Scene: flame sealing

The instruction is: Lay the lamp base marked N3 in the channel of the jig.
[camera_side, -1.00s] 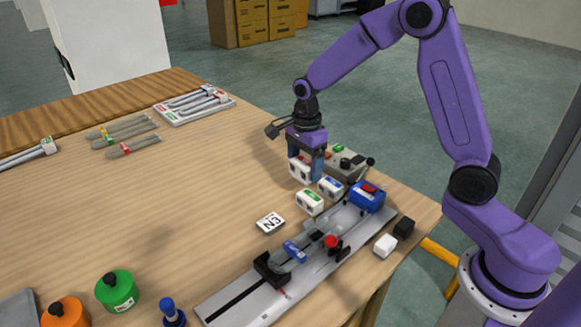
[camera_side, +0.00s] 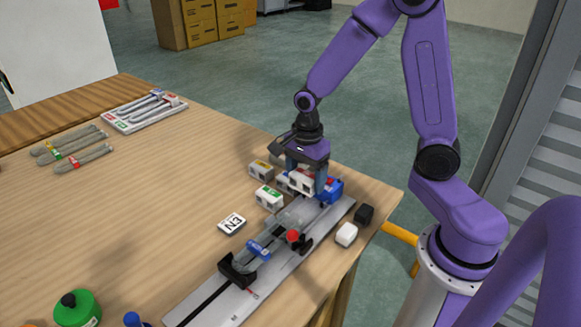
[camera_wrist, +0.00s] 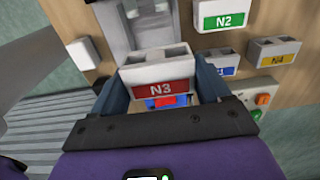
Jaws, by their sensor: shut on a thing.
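My gripper (camera_side: 306,184) is shut on the N3 lamp base (camera_side: 302,182), a white block with two openings on top. In the wrist view the block (camera_wrist: 155,68) sits between the fingers with its red N3 label facing the camera. It is held above the far right end of the jig (camera_side: 217,293), a long grey plate with a dark channel, near a blue block with a red top (camera_side: 334,189). The fingers and base partly hide that block. I cannot tell the exact height of N3.
The N2 base (camera_side: 268,197), the N4 base (camera_side: 261,170) and the partly hidden blue-label base (camera_wrist: 217,64) stand close beside. A white N3 card (camera_side: 232,224) lies on the table. A white block (camera_side: 346,235) and black block (camera_side: 364,215) are right of the jig.

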